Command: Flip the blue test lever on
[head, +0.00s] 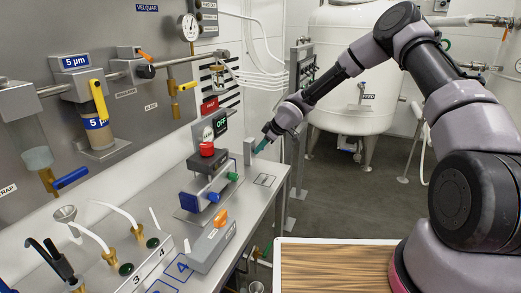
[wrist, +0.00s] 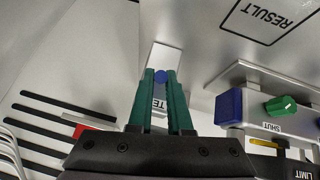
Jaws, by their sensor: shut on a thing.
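The blue test lever (wrist: 160,76) shows in the wrist view as a small round blue tip between my green fingertips. Its box (wrist: 163,56) is pale grey, with a label reading "TE" partly covered by the fingers. My gripper (wrist: 160,82) is shut on the lever. In the head view my gripper (head: 260,147) reaches down beside the small grey upright box (head: 248,151) near the bench's far end. The lever itself is hidden there, so its on or off position cannot be told.
A display reading OFF (head: 220,126) and a red button (head: 207,149) stand left of my gripper. A clamp fixture with a blue block (wrist: 229,107) and green knob (wrist: 281,105) is close by. The RESULT outline (wrist: 268,18) marks bare bench.

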